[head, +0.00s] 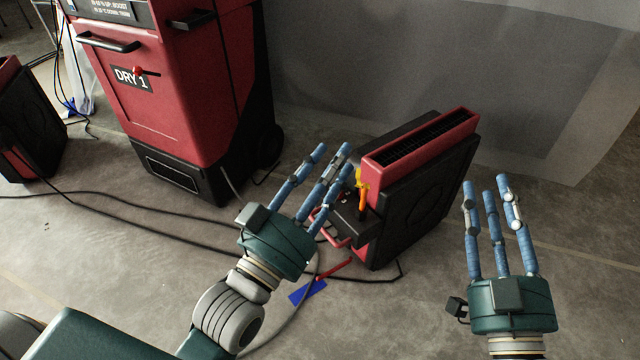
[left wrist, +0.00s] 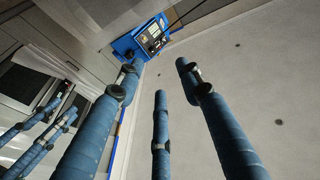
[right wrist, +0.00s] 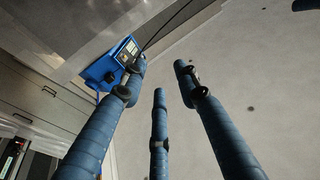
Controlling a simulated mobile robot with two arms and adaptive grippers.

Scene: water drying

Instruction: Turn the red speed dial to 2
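A red and black blower unit (head: 425,200) stands on the floor right of centre, with a dark control shelf (head: 350,222) on its left side. A small yellow-orange part (head: 362,190) rises from that shelf. I cannot make out a red speed dial or its numbers; my left fingers partly cover this area. My left gripper (head: 318,170) has its blue fingers extended and spread, empty, in front of the shelf in the picture; contact is unclear. My right gripper (head: 487,190) is open and empty, right of the blower. Both wrist views show spread fingers with nothing between them.
A tall red machine labelled DRY 1 (head: 170,90) with a small red knob (head: 138,71) stands at the back left. Cables (head: 130,222) and a blue tag (head: 307,291) lie on the floor. A blue device (left wrist: 143,38) shows in the left wrist view. Floor at lower right is clear.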

